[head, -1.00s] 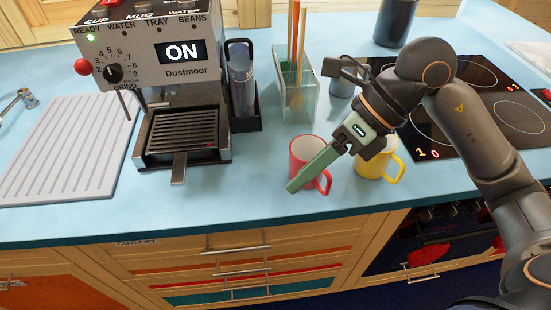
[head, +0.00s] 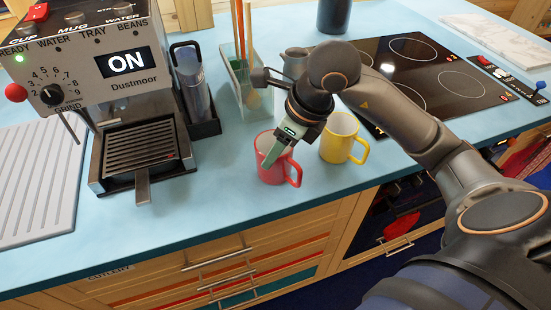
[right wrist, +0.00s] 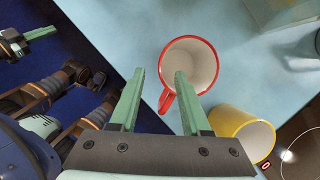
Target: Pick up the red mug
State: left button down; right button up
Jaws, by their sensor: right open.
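The red mug (head: 272,172) stands upright on the blue counter, its handle toward the front right in the head view. My right gripper (head: 270,158) points down at it, its green fingers overlapping the mug in that view. In the right wrist view my right gripper (right wrist: 160,78) is open and empty. The red mug (right wrist: 192,62) shows its open, empty inside, with its handle in the gap between the fingers. I cannot tell if a finger touches the mug. What seems to be my left gripper (right wrist: 40,34) shows small at the left edge of the wrist view.
A yellow mug (head: 341,140) stands close to the right of the red one. A glass holder with utensils (head: 248,92), a coffee machine (head: 130,85) and a hob (head: 425,72) stand around. The counter's front edge is near; bare counter lies left of the red mug.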

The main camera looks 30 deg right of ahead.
aim_at(269, 182)
jog(key=x, duration=0.4)
jog(key=shift+w, duration=0.15)
jog(key=shift+r, duration=0.1)
grip_shut()
dwell(1.1)
